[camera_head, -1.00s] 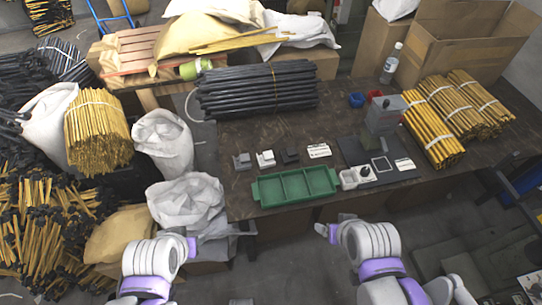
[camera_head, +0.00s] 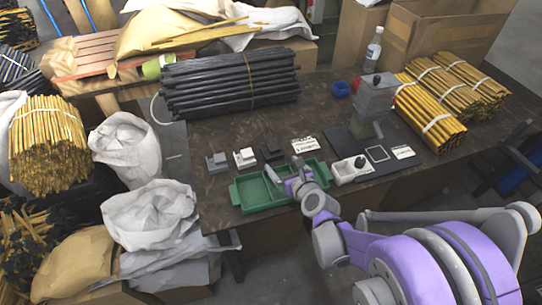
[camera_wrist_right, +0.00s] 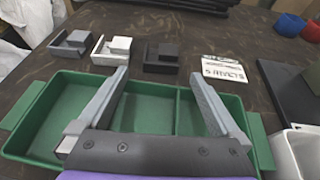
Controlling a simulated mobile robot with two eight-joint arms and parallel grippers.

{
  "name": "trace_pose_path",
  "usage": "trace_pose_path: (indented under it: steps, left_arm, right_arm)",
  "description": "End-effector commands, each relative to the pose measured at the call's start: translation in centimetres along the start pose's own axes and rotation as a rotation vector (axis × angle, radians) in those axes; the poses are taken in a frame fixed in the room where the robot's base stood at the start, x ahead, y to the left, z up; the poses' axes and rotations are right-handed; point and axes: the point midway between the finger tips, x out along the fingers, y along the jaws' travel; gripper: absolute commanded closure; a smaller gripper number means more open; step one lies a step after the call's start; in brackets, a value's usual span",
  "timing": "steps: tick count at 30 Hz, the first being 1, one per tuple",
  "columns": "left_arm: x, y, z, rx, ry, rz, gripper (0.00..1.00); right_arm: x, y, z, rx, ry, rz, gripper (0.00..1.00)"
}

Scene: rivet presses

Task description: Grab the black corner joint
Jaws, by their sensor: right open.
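The black corner joint (camera_head: 271,152) lies on the dark table behind the green tray, between the white corner joint (camera_head: 245,158) and a printed card (camera_head: 304,145). In the right wrist view the black joint (camera_wrist_right: 163,60) is just beyond my fingertips, near the middle. My right gripper (camera_head: 286,170) is over the green tray (camera_head: 236,195); its fingers point at the joint. In the right wrist view the right gripper (camera_wrist_right: 159,76) is open with nothing between its fingers. My left gripper is not in view.
A grey corner joint (camera_head: 217,162) lies left of the white one. A grey press (camera_head: 374,100) stands on a dark base at right, with a white bin (camera_head: 350,170) in front. Black rods (camera_head: 230,82) lie behind. Bare table separates the rods from the joints.

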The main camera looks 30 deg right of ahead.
Motion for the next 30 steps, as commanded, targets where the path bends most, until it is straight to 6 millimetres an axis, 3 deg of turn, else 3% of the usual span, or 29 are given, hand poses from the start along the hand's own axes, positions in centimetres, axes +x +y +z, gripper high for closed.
trace_pose_path:
  steps: [6, 14, 21, 30]
  left_arm:
    - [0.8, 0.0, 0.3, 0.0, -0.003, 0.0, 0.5]
    - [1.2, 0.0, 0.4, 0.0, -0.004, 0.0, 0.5]
    - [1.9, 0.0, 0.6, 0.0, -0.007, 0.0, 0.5]
    - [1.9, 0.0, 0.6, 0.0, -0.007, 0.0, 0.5]
  right_arm:
    - [3.6, 0.0, -0.1, 0.002, 0.001, 0.002, 0.0]
    - [5.7, -0.1, 0.1, -0.002, 0.001, 0.002, 0.0]
    - [9.2, -0.3, 0.1, -0.001, 0.001, 0.002, 0.0]
    - [9.8, -0.3, 0.2, -0.002, 0.001, 0.002, 0.0]
